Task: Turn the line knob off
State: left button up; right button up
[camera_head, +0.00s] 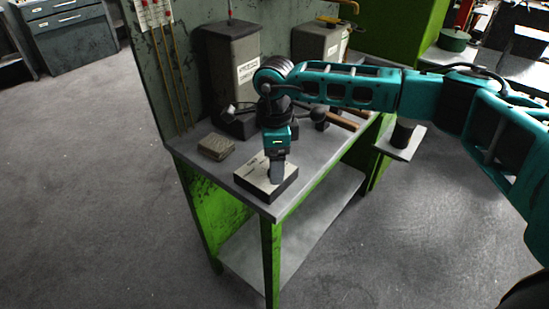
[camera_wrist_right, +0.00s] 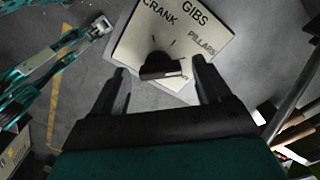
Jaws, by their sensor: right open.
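A black knob (camera_wrist_right: 160,66) sits on a pale label plate (camera_wrist_right: 142,42) printed CRANK, GIBS and PILLARS, seen in the right wrist view. A small light mark shows near the knob's right end. My right gripper (camera_wrist_right: 160,78) is open, with one finger on each side of the knob; whether either finger touches it I cannot tell. In the head view my right gripper (camera_head: 275,178) points down over the plate, which tops a low dark box (camera_head: 257,185) on the bench's front corner. The gripper hides the knob there.
The grey bench (camera_head: 221,178) also holds a tan block (camera_head: 216,147) to the left and a labelled grey bin (camera_head: 228,62) behind. Tools with wooden handles (camera_head: 343,122) lie to the right. The floor at left is clear.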

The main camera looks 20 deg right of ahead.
jog(key=shift+c, duration=0.3)
jog(key=c, duration=1)
jog(key=shift+m, duration=0.4)
jog(key=m, duration=0.3)
jog(key=shift+m+b, duration=0.3)
jog(key=shift+b, duration=0.1)
jog(key=shift+m, duration=2.2)
jog(key=shift+r, duration=0.1)
jog(key=o, duration=1.1)
jog(key=shift+c, duration=0.2)
